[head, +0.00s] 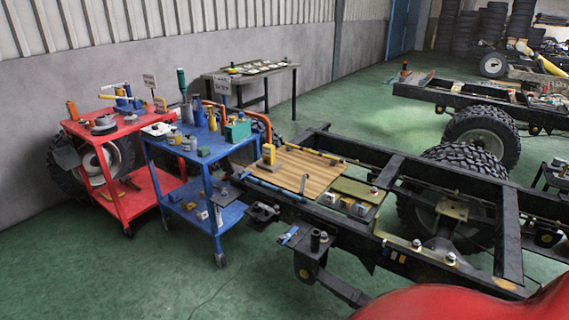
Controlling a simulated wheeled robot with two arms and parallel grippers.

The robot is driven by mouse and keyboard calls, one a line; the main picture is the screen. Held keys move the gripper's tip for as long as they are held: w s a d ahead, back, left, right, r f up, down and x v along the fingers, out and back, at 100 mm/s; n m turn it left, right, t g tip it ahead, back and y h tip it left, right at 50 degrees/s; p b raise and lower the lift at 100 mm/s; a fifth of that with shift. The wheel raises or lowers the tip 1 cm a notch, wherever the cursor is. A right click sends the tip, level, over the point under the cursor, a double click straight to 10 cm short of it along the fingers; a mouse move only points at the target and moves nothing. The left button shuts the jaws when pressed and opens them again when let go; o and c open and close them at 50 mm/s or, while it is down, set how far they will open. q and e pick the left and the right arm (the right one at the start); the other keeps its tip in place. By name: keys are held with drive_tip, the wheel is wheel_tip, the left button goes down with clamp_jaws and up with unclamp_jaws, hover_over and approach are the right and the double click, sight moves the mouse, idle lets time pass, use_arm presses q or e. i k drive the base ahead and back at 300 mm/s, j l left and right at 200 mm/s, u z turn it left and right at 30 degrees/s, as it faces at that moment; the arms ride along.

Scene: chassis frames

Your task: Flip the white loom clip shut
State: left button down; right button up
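I cannot single out the white loom clip for certain at this distance. Several small pale pieces sit on the near chassis frame (508,235). Two of them are small whitish blocks (329,198) near the edge of the olive panel (358,189). Small pale-topped round pieces (450,259) sit on the frame's near rail. Whether any clip is open or shut is too small to tell. Neither of my grippers is in view.
A blue cart (205,160) and a red cart (112,190), both loaded with tools and cans, stand at the left. A wooden board (305,172) lies across the near frame. A dark table (275,72) stands by the wall. Green floor (130,285) is clear in front.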

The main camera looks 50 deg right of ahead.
sight(305, 176)
drive_tip(key=i+z, duration=0.35)
drive_tip(key=i+j+z, duration=0.15)
drive_tip(key=i+z, duration=0.2)
drive_tip(key=i, duration=0.2)
drive_tip(key=i+l+z, duration=0.15)
drive_tip(key=i+z, duration=0.15)
drive_tip(key=z, duration=0.15)
drive_tip(key=i+z, duration=0.3)
drive_tip(key=z, duration=0.15)
drive_tip(key=i+z, duration=0.45)
drive_tip(key=k, duration=0.1)
